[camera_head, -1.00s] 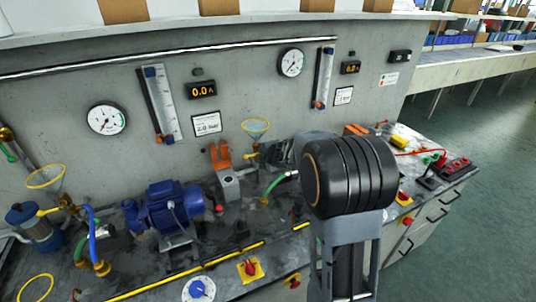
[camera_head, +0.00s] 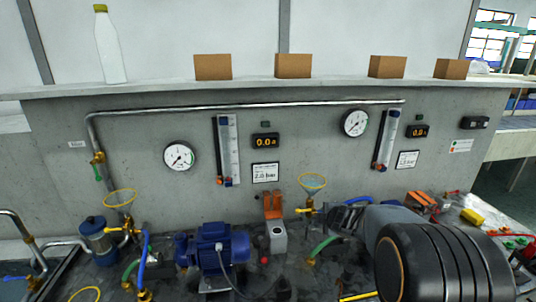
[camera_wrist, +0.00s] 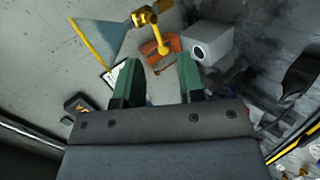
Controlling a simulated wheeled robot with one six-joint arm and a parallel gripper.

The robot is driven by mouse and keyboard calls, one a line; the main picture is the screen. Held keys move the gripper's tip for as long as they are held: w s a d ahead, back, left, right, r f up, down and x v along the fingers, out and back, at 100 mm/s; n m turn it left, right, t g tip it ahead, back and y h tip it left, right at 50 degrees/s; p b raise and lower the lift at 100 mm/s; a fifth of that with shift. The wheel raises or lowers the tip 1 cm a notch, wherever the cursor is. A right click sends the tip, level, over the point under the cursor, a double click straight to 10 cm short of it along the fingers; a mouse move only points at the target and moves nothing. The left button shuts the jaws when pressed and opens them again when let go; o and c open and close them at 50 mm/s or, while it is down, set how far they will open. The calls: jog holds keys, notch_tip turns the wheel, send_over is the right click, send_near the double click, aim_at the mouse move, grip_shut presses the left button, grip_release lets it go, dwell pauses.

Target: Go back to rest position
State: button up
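My gripper (camera_wrist: 158,72) shows in the wrist view, with its two green fingers apart and nothing between them. Beyond the fingertips are an orange-handled part (camera_wrist: 160,47), a grey-white block with a dark round face (camera_wrist: 207,42) and a yellow valve (camera_wrist: 145,17). I cannot tell any contact with them. The orange-topped grey device (camera_head: 277,235) stands on the bench left of my arm.
A blue pump (camera_head: 217,247) and a blue-grey canister (camera_head: 97,238) stand on the bench at left. Gauges (camera_head: 179,157) and flow tubes (camera_head: 228,150) line the back wall. A bottle (camera_head: 107,45) and brown boxes (camera_head: 213,67) stand on the ledge above.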

jog(key=s+d+f+m+g+h, duration=0.25)
jog(key=s+m+g+h, duration=0.2)
jog(key=s+m, duration=0.7)
jog(key=s+a+r+m+g+y, duration=0.1)
jog(key=s+a+r+m+y, duration=0.1)
jog(key=s+a, duration=0.3)
jog(key=s+a+r+m+g+y, duration=0.1)
jog(key=s+a+r+m+y, duration=0.2)
jog(key=s+a, duration=0.3)
jog(key=s+r, duration=0.1)
jog(key=s, duration=0.3)
jog(key=shift+s, duration=0.15)
jog(key=shift+o, duration=0.2)
